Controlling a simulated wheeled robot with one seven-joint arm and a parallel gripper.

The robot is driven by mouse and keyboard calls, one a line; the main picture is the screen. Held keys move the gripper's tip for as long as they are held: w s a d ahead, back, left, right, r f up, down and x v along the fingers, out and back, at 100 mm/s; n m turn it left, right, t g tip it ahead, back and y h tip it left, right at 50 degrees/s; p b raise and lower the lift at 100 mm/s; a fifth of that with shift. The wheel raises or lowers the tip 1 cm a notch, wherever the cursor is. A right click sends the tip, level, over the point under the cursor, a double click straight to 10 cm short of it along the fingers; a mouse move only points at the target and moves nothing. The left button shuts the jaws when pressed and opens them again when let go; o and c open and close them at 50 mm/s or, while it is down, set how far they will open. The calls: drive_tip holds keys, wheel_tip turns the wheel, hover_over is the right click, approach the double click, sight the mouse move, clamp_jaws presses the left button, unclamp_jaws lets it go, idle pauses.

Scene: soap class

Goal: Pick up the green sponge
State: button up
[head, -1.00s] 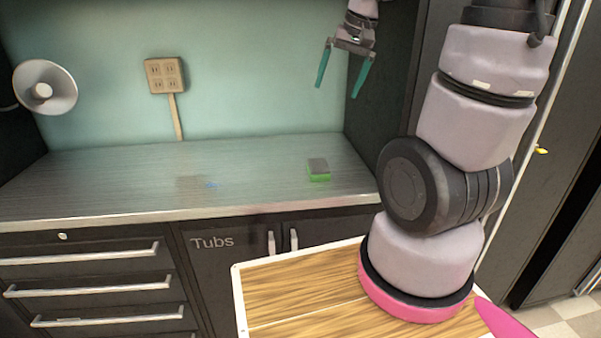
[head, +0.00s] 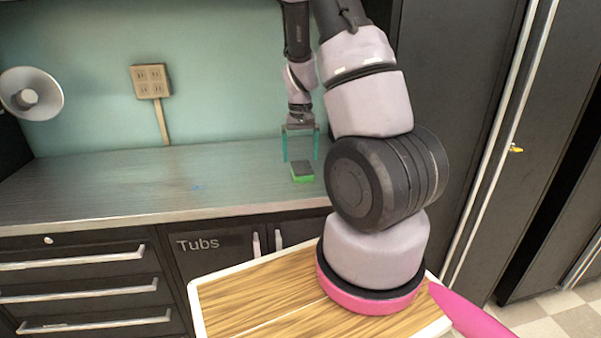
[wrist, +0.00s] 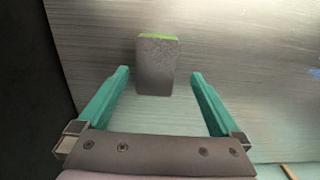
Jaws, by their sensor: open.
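The green sponge (head: 302,178) lies on the metal counter near its right end, with a dark grey top and a bright green lower layer. In the wrist view the sponge (wrist: 157,65) shows its grey top and a thin green edge, ahead of the fingertips and between their lines. My gripper (head: 300,160) points down at the sponge, its two teal fingers spread. The fingers (wrist: 159,72) are empty in the wrist view. I cannot tell exactly how high the fingertips are above the counter.
The counter (head: 120,185) is clear to the left of the sponge, apart from a small blue mark. A dark side panel (wrist: 30,70) is close at left in the wrist view. Drawers are below.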

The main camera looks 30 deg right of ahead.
sight(302, 166)
drive_tip(key=f, duration=0.5)
drive_tip(key=shift+w+d+f, duration=0.3)
drive_tip(key=shift+d, duration=0.05)
drive_tip(key=c, duration=1.4)
drive_tip(key=shift+o, duration=0.2)
wheel_tip(302, 166, up, 10)
drive_tip(key=shift+r, duration=0.1)
